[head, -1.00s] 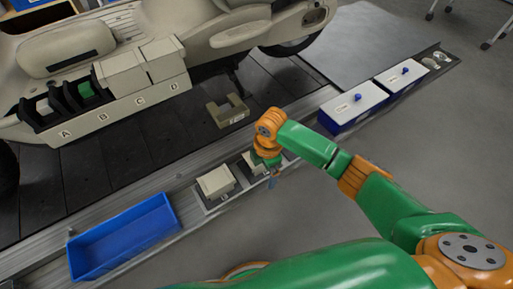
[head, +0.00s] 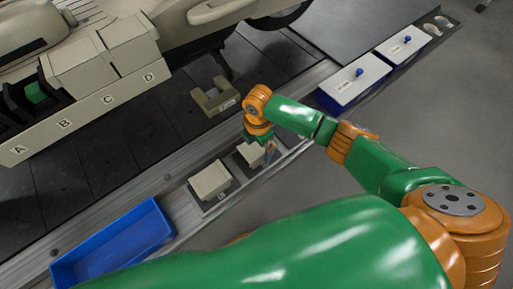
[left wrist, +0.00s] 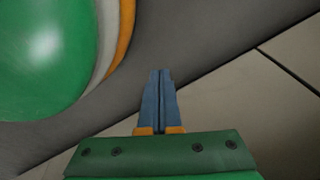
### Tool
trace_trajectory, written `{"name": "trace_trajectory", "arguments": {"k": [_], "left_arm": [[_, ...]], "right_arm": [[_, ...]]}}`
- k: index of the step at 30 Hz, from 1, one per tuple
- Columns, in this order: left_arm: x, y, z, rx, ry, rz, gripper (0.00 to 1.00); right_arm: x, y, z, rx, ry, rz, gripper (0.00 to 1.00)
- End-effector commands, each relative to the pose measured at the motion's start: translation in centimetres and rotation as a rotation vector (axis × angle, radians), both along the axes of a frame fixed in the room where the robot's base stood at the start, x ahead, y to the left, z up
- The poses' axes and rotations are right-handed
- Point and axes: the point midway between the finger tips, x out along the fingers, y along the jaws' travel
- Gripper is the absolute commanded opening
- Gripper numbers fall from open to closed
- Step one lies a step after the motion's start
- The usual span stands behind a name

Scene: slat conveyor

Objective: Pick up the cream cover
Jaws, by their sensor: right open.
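One cream cover (head: 210,180) sits on a dark pad of the rail tray. A second cream cover (head: 250,153) sits on the pad to its right, partly hidden by my right wrist. My right gripper (head: 268,152) is open beside and over this second cover; whether it touches it I cannot tell. My left gripper (left wrist: 161,85) shows in the left wrist view with its blue fingers together and nothing between them, above the floor. Two more cream covers are on bays C (head: 84,70) and D (head: 131,41) of the cream body.
An empty blue tray (head: 157,214) lies at the lower left. Two white-lidded blue boxes, a nearer (head: 324,96) and a farther one (head: 402,46), stand at the upper right. A cream U-shaped bracket (head: 228,103) lies on the dark slats. Bay B holds a green item (head: 36,92).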

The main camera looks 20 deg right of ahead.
Motion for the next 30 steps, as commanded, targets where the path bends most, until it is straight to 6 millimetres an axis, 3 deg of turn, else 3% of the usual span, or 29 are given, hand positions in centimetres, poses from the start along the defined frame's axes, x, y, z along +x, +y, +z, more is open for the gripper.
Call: {"name": "trace_trajectory", "arguments": {"k": [1, 6, 9, 17, 20, 23, 30], "left_arm": [[0.0, 0.0, 0.0, 0.0, 0.0, 0.0, 0.0], [0.0, 0.1, 0.0, 0.001, 0.0, 0.0, 0.0], [0.0, 0.1, 0.0, 0.001, 0.0, 0.0, 0.0], [0.1, 0.1, 0.3, 0.0, -0.003, 0.001, 0.0], [-0.9, 0.7, 0.6, 0.01, 0.007, 0.0, 0.0], [-2.0, 1.5, 1.7, 0.019, 0.01, 0.0, 0.0], [-4.5, -0.2, 5.8, -0.007, 0.052, -0.018, 0.0]], "right_arm": [[0.0, 0.0, 0.0, 0.0, 0.0, 0.0, 0.92], [0.0, 0.0, 0.1, 0.0, 0.0, -0.001, 0.46], [0.0, 0.0, 0.1, 0.0, -0.001, -0.001, 0.24], [0.0, 0.0, 0.5, 0.0, -0.001, -0.001, 0.24], [0.1, 0.0, 1.8, 0.001, -0.002, -0.002, 0.24], [-0.1, 0.0, 4.4, 0.0, -0.003, 0.0, 0.24], [-6.0, 1.1, 10.6, 0.002, 0.002, 0.005, 0.24]]}}
